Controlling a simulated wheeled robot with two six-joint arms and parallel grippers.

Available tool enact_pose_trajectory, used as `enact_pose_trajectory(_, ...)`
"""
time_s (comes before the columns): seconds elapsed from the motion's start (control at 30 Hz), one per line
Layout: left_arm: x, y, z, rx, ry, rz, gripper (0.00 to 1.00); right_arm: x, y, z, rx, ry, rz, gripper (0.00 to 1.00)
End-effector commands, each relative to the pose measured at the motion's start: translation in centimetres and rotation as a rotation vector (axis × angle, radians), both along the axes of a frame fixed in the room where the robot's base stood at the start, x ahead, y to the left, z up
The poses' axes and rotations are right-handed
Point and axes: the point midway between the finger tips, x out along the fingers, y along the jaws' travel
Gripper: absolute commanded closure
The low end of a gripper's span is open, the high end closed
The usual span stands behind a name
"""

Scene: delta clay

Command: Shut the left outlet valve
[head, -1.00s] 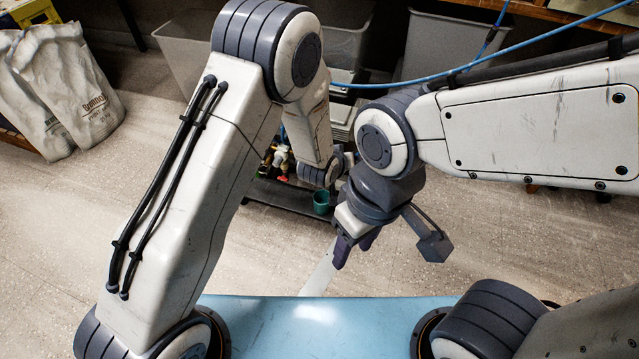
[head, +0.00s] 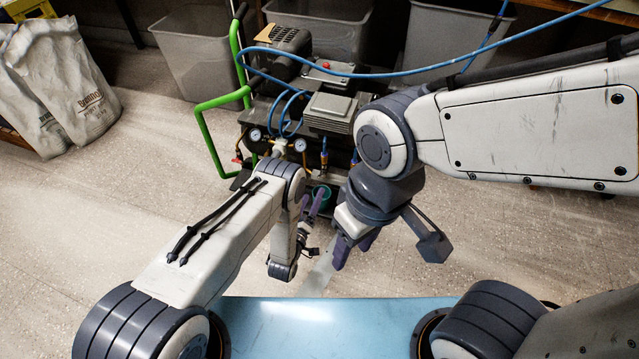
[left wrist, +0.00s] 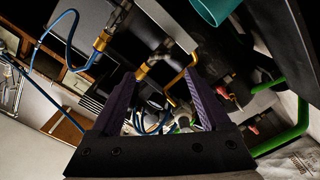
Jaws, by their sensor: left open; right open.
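The compressor cart (head: 330,112) stands ahead with two round gauges on its front. A small red-orange lever (head: 237,159) shows at its left end, by the green frame; it looks like the left outlet valve. A red piece (left wrist: 222,92) near the green frame in the left wrist view may be the same lever; its angle is unclear. My left gripper (head: 313,202) is open and empty, in front of the cart, right of and below that lever. Its purple fingers (left wrist: 165,95) frame hoses and brass fittings beyond them. My right gripper (head: 355,248) is open and empty, nearer me.
A teal cup (head: 322,192) is just behind my left fingers; it also shows in the left wrist view (left wrist: 213,8). A green tubular frame (head: 207,125) bounds the cart's left side. Blue hoses (head: 395,72) loop over it. The floor at left is clear; paper sacks (head: 70,85) stand beyond.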

Motion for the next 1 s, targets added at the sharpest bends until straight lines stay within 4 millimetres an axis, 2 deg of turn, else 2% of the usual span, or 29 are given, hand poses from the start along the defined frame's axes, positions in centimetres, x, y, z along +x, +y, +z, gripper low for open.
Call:
enact_pose_trajectory(0.03,1.1,-0.4,-0.3,-0.002,-0.005,0.0,0.2,0.0,0.0,-1.0,0.0,0.0,0.0,0.5)
enact_pose_trajectory(0.1,2.4,-0.8,-0.3,-0.002,-0.005,0.0,0.2,0.0,0.0,-1.6,0.0,0.0,0.0,0.5)
enact_pose_trajectory(0.33,5.9,-1.9,-0.3,0.0,-0.002,-0.001,0.2,0.0,0.0,-3.2,0.0,0.0,0.0,0.5)
enact_pose_trajectory(0.5,6.9,-2.3,-0.1,0.001,0.001,0.0,0.2,0.0,0.0,-3.5,0.0,0.0,0.0,0.5)
enact_pose_trajectory(0.77,7.1,-2.3,0.0,0.002,0.002,0.0,0.2,0.0,0.0,-3.5,0.0,0.0,0.0,0.5)
enact_pose_trajectory(0.8,7.1,-2.3,0.0,0.002,0.002,0.0,0.24,0.0,0.0,-3.5,0.0,0.0,0.0,0.5)
enact_pose_trajectory(0.87,7.1,-2.3,0.0,0.002,0.002,-0.001,0.47,0.0,0.0,-3.5,0.0,0.0,0.0,0.5)
enact_pose_trajectory(0.9,7.1,-2.3,-0.1,0.002,0.002,-0.001,0.62,0.0,0.0,-3.5,0.0,0.0,0.0,0.5)
enact_pose_trajectory(0.97,7.1,-2.3,-0.1,0.002,0.002,-0.001,0.85,0.0,0.0,-3.5,0.0,0.0,0.0,0.5)
enact_pose_trajectory(1.0,7.1,-2.3,-0.1,0.002,0.002,0.0,1.0,0.0,0.0,-3.5,0.0,0.0,0.0,0.5)
